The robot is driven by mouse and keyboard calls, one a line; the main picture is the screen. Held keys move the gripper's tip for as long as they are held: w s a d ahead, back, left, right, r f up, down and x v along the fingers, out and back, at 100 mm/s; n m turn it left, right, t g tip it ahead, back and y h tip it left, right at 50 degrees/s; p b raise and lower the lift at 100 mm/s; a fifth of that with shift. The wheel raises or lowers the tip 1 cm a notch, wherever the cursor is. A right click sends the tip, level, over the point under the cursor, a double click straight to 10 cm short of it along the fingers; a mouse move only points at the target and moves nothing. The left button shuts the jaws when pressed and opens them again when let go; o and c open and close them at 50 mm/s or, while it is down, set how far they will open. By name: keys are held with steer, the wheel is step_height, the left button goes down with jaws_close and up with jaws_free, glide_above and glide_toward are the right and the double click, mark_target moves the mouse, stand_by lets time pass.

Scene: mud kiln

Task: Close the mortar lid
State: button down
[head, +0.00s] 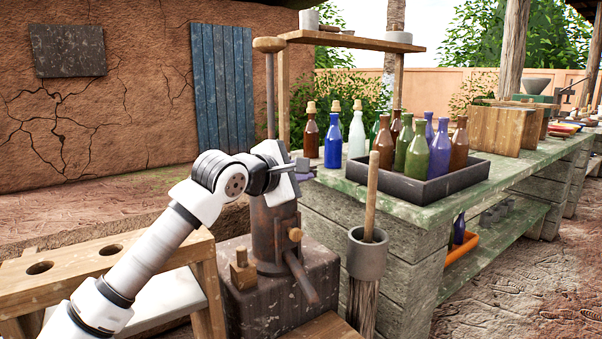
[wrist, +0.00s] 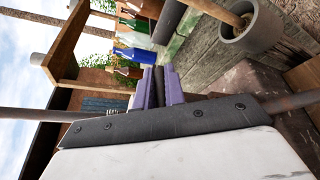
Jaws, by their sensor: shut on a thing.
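A rusty brown metal body (head: 276,235) with a lever and wooden knobs stands on a dark block, below my gripper. I take it for the mortar, but its lid cannot be told apart behind my wrist. A tall rod with a wooden knob (head: 269,45) rises behind my wrist. My gripper (head: 304,171) is just above the body's top, its purple fingers pointing right. In the wrist view the fingers (wrist: 160,86) are close together with a narrow grey strip between them. The thing they hold is mostly hidden.
A grey cup (head: 367,255) with a wooden stick stands to the right on a post. Behind it, a green-topped counter (head: 430,204) holds bottles, several in a dark tray (head: 445,184). A wooden bench (head: 95,258) with round holes is at the left. A shelf (head: 350,40) stands above.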

steer(key=shift+f, duration=0.35)
steer(key=c, duration=1.5)
jaws_free()
steer(key=shift+r, duration=0.1)
steer(key=shift+s, duration=0.1)
steer(key=p+v, duration=0.1)
steer(key=v, duration=1.2)
steer(key=shift+s+a+r, duration=0.15)
steer(key=shift+s+a, duration=0.1)
steer(key=shift+s, duration=0.05)
